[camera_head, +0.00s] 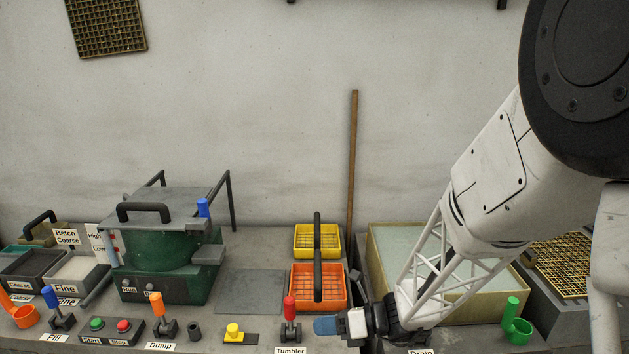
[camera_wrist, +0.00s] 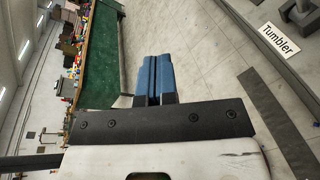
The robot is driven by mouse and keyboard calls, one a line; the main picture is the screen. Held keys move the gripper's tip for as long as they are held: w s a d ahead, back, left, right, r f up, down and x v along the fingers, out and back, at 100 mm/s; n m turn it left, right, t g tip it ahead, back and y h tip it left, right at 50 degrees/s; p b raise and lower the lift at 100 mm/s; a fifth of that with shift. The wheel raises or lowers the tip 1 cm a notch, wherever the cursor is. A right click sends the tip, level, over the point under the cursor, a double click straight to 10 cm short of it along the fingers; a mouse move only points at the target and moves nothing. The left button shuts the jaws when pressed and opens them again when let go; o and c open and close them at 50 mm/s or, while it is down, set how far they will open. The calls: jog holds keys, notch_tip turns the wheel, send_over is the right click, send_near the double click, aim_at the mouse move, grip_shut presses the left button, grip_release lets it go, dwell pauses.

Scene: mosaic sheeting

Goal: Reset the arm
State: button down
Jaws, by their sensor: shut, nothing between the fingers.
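My gripper (camera_head: 326,326) is low at the front edge of the bench, just right of the red Tumbler lever (camera_head: 290,310). In the wrist view my gripper's blue fingers (camera_wrist: 153,77) lie together, shut, with nothing between them. They point out over the floor beside the bench. My arm reaches down from the upper right in the head view and hides part of the bench near the Drain label (camera_head: 421,351).
An orange basket (camera_head: 318,309) and yellow basket (camera_head: 296,240) stand behind my gripper. A green machine (camera_head: 160,288) is left of them. Open floor (camera_wrist: 205,60) shows in the wrist view.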

jog(key=s+d+r+n+t+h, duration=0.1)
jog(key=s+d+r+n+h, duration=1.4)
jog(key=n, duration=1.2)
jog(key=s+d+r, duration=0.1)
jog(key=s+r, duration=0.1)
jog(key=s, duration=0.2)
jog(key=shift+d+r+t+h, duration=0.2)
jog(key=shift+r+t+h, duration=0.1)
jog(key=shift+r+t, duration=0.1)
